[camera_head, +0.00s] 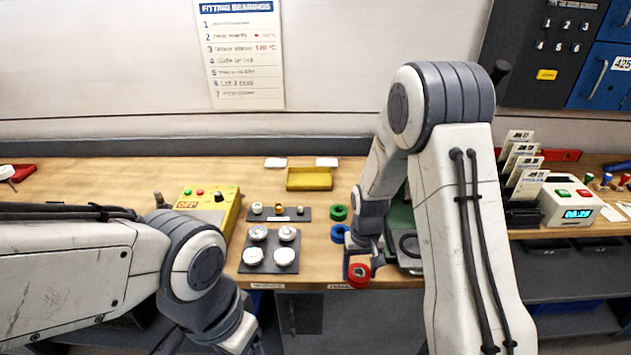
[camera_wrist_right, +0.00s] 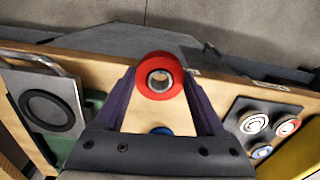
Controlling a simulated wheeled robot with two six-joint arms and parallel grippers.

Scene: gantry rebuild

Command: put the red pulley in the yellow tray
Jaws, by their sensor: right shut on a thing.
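The red pulley (camera_head: 358,273) is held between the fingertips of my right gripper (camera_head: 358,262), in front of the bench's near edge. In the right wrist view the red pulley (camera_wrist_right: 144,76) sits between the two dark fingers of my right gripper (camera_wrist_right: 160,85), with its metal bore facing the camera. The yellow tray (camera_head: 309,186) lies at the back of the bench, left of and beyond my right gripper, and looks empty. My left arm comes in from the left, but its gripper is out of the picture.
A green pulley (camera_head: 339,212) and a blue pulley (camera_head: 339,233) lie between the tray and my right gripper. A dark plate with white discs (camera_head: 285,256), a small dark rack (camera_head: 265,215) and a yellow control box (camera_head: 226,212) stand to the left.

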